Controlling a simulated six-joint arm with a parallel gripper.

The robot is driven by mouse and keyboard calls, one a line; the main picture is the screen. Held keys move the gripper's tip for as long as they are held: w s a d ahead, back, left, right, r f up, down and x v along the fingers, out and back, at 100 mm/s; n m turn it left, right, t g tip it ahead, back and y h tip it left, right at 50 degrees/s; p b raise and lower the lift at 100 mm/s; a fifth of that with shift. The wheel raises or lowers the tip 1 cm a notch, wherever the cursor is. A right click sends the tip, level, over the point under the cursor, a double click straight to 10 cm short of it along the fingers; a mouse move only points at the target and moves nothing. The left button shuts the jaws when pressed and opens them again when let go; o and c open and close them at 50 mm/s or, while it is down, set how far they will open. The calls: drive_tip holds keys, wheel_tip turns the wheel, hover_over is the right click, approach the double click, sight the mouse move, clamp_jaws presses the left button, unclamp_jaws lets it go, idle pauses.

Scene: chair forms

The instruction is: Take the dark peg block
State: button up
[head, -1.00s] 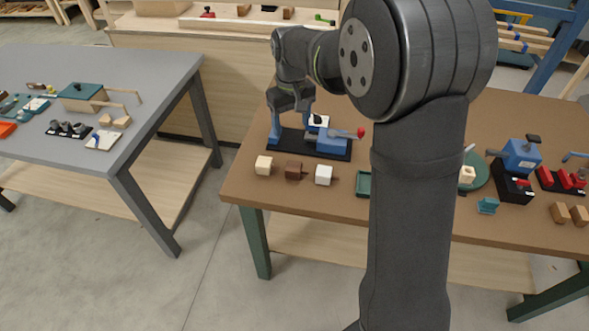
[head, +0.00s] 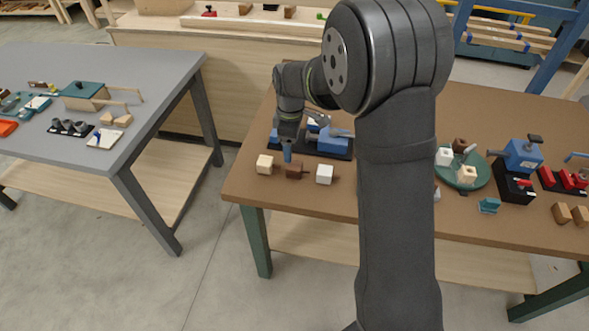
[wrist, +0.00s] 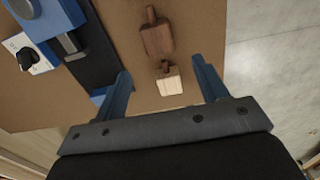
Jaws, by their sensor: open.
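The dark peg block (head: 294,171) is a brown cube with a small peg, lying on the brown table between a pale wood peg block (head: 264,163) and a white peg block (head: 325,174). My gripper (head: 287,153) points down just above and behind the dark block in the head view; the gap to it is hard to judge. In the wrist view my blue fingers (wrist: 161,76) are open and empty. There the pale block (wrist: 169,82) appears between the fingertips, and the dark block (wrist: 157,39) lies beyond them. The white block is not identifiable there.
A blue clamp on a black base (head: 330,142) stands close behind the blocks, beside my gripper. A round green plate (head: 480,178) with blocks on it is to the right, past my arm. The table's front edge is close in front of the blocks.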

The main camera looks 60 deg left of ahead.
sight(294, 165)
wheel_tip(294, 165, down, 4)
drive_tip(key=shift+f, duration=0.2)
drive_tip(key=shift+w+d+f, duration=0.15)
drive_tip(key=shift+w+f, duration=0.05)
drive_tip(key=shift+f, duration=1.1)
drive_tip(key=shift+w+d+f, duration=0.1)
drive_tip(key=shift+w+f, duration=0.1)
drive_tip(key=shift+f, duration=1.1)
drive_tip(key=c, duration=1.1)
drive_tip(key=shift+o, duration=0.2)
drive_tip(key=shift+r, duration=0.1)
